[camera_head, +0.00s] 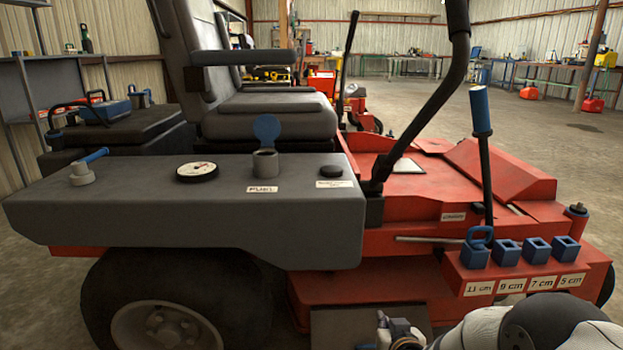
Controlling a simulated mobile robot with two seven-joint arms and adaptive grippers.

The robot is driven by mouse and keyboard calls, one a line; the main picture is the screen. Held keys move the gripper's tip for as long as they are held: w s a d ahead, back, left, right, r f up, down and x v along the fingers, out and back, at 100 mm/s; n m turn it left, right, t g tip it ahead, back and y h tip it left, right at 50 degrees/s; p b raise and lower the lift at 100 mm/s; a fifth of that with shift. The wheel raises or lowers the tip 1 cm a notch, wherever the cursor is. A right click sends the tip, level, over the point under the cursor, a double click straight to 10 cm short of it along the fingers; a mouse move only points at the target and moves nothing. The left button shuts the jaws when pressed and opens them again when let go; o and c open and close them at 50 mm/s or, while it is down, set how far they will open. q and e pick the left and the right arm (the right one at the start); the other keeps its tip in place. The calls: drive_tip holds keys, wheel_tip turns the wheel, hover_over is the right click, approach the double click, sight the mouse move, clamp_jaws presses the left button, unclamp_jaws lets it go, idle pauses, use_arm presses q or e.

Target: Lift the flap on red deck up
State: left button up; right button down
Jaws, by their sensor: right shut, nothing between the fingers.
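The red deck (428,211) of a riding mower fills the right middle of the view. A dark grey flap-like panel (338,322) hangs low at the deck's near side, its lower part cut off by the bottom edge. I cannot tell for sure that this is the flap. A raised red panel (502,168) also slopes on top of the deck. My right gripper (384,334) is shut and empty at the bottom edge, in front of the dark panel in the picture. I cannot tell whether they touch. My left gripper is out of view.
A red block with blue square sockets (507,252) and cm labels juts out above my right arm. A blue-handled lever (481,112) rises behind it. The grey fender (120,220), seat (270,115) and rear tyre (110,295) are at left.

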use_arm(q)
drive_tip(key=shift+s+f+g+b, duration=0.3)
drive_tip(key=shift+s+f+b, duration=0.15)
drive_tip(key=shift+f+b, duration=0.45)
use_arm(e)
drive_tip(key=w, duration=0.3)
use_arm(q)
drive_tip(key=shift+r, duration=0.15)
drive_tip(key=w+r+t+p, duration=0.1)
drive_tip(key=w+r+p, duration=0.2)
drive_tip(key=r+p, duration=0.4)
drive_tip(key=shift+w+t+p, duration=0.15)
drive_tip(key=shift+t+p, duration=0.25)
drive_tip(key=shift+p, duration=0.55)
use_arm(e)
drive_tip(key=s, duration=1.4)
drive_tip(key=shift+d, duration=0.2)
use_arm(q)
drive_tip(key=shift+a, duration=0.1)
